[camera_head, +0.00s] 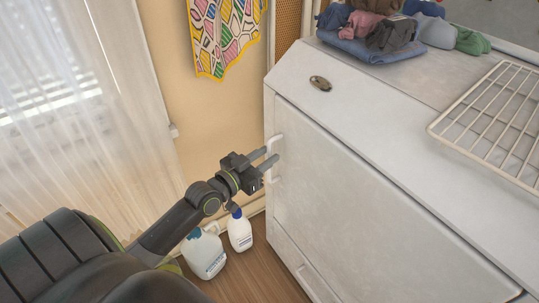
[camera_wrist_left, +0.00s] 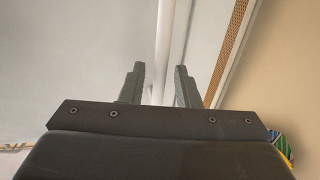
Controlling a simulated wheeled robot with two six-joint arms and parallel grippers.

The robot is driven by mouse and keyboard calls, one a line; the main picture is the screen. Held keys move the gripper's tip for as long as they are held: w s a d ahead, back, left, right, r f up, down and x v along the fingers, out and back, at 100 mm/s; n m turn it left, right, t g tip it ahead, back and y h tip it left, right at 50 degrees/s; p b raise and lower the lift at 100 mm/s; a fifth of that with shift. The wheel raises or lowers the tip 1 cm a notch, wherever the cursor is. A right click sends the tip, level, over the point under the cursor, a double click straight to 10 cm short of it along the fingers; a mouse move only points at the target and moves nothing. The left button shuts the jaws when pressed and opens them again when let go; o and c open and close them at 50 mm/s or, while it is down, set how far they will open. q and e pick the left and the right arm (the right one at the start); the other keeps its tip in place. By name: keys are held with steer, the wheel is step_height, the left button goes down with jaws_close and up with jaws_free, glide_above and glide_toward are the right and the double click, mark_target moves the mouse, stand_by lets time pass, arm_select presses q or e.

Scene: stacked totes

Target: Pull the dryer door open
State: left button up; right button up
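The dryer (camera_head: 290,88) is a white box-shaped machine filling the right side of the head view. Its front door (camera_head: 345,195) is a flat white panel and looks shut. A white bar handle (camera_head: 275,144) stands upright at the door's left edge. My left gripper (camera_head: 271,158) is at the handle with its fingers spread, one above the other in the head view. In the left wrist view, the open fingers (camera_wrist_left: 158,80) have the upright handle bar (camera_wrist_left: 163,40) between them, with gaps visible. Contact cannot be told. My right gripper is in neither view.
Folded clothes (camera_head: 375,45) and a wire rack (camera_head: 495,120) lie on top of the dryer. Two white bottles, one smaller (camera_head: 240,232) and one larger (camera_head: 204,255), stand on the wooden floor below my left arm. A curtained window (camera_head: 75,110) is at left.

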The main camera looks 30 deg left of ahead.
arm_select(q)
steer(key=shift+w+d, duration=0.2)
steer(key=shift+w, duration=0.7)
jaws_close()
